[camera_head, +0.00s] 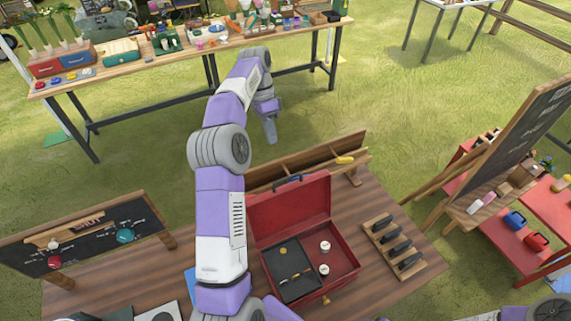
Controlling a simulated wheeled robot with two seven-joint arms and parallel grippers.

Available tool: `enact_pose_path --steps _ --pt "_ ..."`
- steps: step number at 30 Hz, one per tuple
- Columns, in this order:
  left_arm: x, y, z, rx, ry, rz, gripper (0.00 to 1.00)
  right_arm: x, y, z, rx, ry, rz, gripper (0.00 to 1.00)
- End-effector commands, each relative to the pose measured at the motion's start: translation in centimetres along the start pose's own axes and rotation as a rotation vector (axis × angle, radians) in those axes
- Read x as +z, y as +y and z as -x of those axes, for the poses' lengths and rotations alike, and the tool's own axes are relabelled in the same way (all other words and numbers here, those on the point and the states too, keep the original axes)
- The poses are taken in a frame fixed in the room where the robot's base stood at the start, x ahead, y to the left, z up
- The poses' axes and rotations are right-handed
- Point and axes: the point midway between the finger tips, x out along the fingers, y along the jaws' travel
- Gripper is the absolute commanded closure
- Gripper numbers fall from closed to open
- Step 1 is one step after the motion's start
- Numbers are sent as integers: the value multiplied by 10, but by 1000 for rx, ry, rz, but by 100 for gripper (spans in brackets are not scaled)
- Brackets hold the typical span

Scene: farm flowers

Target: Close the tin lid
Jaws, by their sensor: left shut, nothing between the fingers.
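A red tin box (352,262) stands open on the wooden table (395,300) in front of me. Its red lid (290,207) is raised at the back, with a dark handle (288,182) at its top edge. A black tray with small items fills the left part of the tin, and two white round items sit in the right part. My left arm rises past the tin's left side and hides part of the table there. My left gripper (271,138) is shut and empty, pointing down beyond the tin's lid, apart from it. My right gripper is out of view.
A wooden rack (345,153) runs along the table's back edge behind the lid. A wooden holder with several black pieces (393,243) lies right of the tin. A small chalkboard (85,235) stands at left. Grass separates this table from a laden far table (120,72).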

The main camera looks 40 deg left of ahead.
Motion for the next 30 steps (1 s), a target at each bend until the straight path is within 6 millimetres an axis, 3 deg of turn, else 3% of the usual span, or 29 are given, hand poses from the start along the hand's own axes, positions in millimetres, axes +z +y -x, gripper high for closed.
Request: enact_pose_path --steps 16,24,30 --pt "1 0 -87 4 -2 0 100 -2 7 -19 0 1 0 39" --pt "0 29 -95 1 0 -2 100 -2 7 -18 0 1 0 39" --pt "0 37 -98 1 0 -1 100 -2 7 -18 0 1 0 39"
